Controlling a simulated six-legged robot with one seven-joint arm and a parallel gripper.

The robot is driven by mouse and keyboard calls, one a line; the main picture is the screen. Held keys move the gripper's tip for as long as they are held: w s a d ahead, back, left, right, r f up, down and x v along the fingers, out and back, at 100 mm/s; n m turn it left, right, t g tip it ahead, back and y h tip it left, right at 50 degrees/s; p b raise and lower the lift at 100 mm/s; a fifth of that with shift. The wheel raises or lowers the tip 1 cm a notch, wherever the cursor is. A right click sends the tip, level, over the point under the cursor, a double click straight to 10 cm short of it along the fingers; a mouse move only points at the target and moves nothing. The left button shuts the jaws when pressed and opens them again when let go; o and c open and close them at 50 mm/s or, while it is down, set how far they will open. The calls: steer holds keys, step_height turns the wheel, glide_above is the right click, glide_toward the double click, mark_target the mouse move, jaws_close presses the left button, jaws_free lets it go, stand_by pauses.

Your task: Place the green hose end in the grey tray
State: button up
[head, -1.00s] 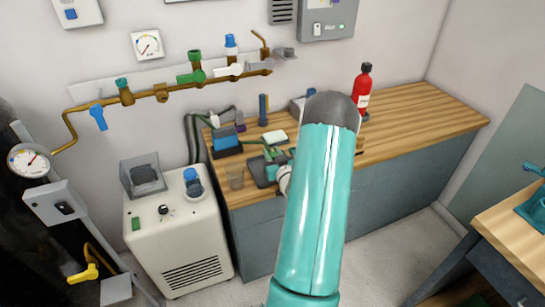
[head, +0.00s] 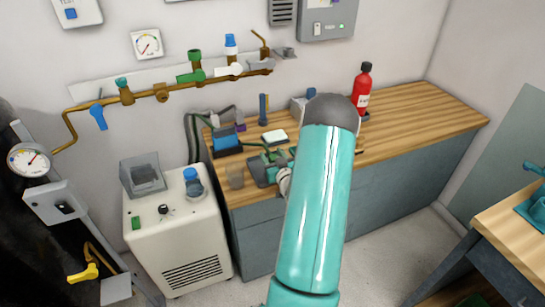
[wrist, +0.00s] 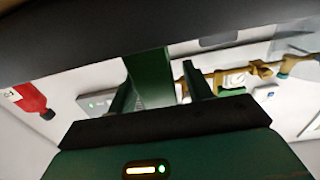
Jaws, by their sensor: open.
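The grey tray (head: 260,173) lies near the front left of the wooden bench in the head view, partly covered by my arm and gripper. A thin green hose (head: 250,145) runs over the bench beside the blue box toward my gripper. Its end is not clear among the green parts there. My gripper (head: 272,158) is low over the bench at the tray, partly hidden behind my teal arm. In the wrist view, my gripper (wrist: 158,95) shows two dark green fingers apart. A wide dark green shape stands by the left one; I cannot tell what it is.
A blue box (head: 227,142), a clear cup (head: 235,178) and a pale block (head: 274,137) stand close around the tray. A red bottle (head: 362,88) stands farther right. A white chiller (head: 178,240) is left of the bench. The bench's right part is clear.

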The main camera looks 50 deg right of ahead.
steer(key=v, duration=1.2)
steer(key=w+a+r+n+g+y, duration=0.25)
steer(key=w+a+r, duration=0.35)
steer(key=w, duration=0.4)
steer(key=w+a+r+n+g+y, duration=0.1)
steer(key=w+a+r+g, duration=0.15)
steer(key=a+r, duration=0.7)
steer(key=s+a+r+n+g+y, duration=0.1)
steer(key=s+a+r, duration=0.15)
steer(key=a, duration=0.55)
steer(key=s+a+r+g+y, duration=0.1)
steer(key=s+a+r+y, duration=0.1)
steer(key=a+r, duration=0.35)
steer(key=s+a+n+g+y, duration=0.1)
steer(key=s+a+g+y, duration=0.1)
steer(key=s+a, duration=0.9)
steer(key=a+r, duration=0.1)
steer(key=a, duration=0.2)
steer(key=shift+s+n+g+y, duration=0.3)
steer(key=shift+n+g+y, duration=0.05)
steer(key=shift+g, duration=0.05)
steer(key=shift+d, duration=0.2)
